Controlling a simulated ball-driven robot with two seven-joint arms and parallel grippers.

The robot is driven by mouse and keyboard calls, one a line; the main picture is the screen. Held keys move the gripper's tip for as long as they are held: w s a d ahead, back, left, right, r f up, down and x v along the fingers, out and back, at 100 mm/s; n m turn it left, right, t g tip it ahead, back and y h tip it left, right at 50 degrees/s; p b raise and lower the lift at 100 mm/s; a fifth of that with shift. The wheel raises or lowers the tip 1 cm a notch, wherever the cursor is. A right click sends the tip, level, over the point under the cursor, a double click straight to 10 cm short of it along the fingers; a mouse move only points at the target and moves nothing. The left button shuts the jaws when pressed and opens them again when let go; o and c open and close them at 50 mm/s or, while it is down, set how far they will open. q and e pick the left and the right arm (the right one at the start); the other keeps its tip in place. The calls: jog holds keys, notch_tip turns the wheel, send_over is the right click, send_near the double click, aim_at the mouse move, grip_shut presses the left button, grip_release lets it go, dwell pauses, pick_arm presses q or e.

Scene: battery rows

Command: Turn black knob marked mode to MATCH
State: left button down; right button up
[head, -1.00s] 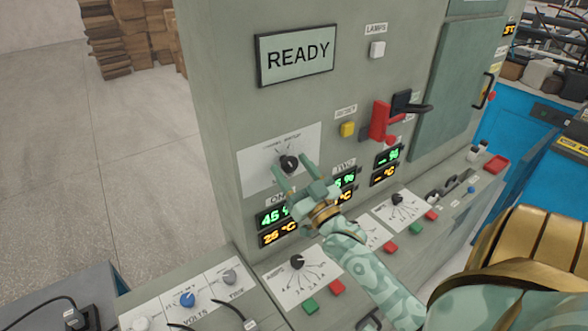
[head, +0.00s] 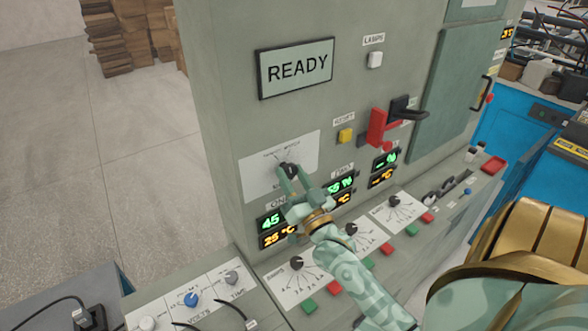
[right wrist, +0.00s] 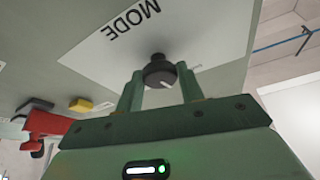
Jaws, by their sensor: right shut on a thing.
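The black knob (head: 288,168) sits on a white plate (head: 256,178) on the grey cabinet's upright front. In the right wrist view the knob (right wrist: 158,72) shows below the word MODE, which reads upside down. A pale pointer mark on its face is partly visible. My right gripper (head: 293,174) is shut on the knob, one finger on each side of it; the two fingers also show in the wrist view (right wrist: 160,88). In the head view the fingers partly hide the knob and the lettering around it. I cannot read which position the knob points to. My left gripper is out of view.
A READY screen (head: 295,67) is above. Green-digit displays (head: 271,221) lie below. A sloped desk with several dials (head: 297,263) runs along the front.

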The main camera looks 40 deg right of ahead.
jog(key=m+h+p, duration=0.1)
jog(key=m+p, duration=0.1)
jog(key=m, duration=0.1)
jog(key=m+g+h+p, duration=0.1)
jog(key=m+p, duration=0.1)
jog(key=m+g+h+p, duration=0.1)
jog(key=m+p, duration=0.2)
jog(key=shift+a+r+m, duration=0.15)
jog(key=shift+r+m, duration=0.15)
jog(key=shift+r, duration=0.05)
jog(key=shift+f+m+g+h+p, duration=0.15)
jog(key=shift+m+g+h+p, duration=0.45)
jog(key=shift+m+p, duration=1)
jog(key=o, duration=1)
jog(key=shift+f, duration=0.1)
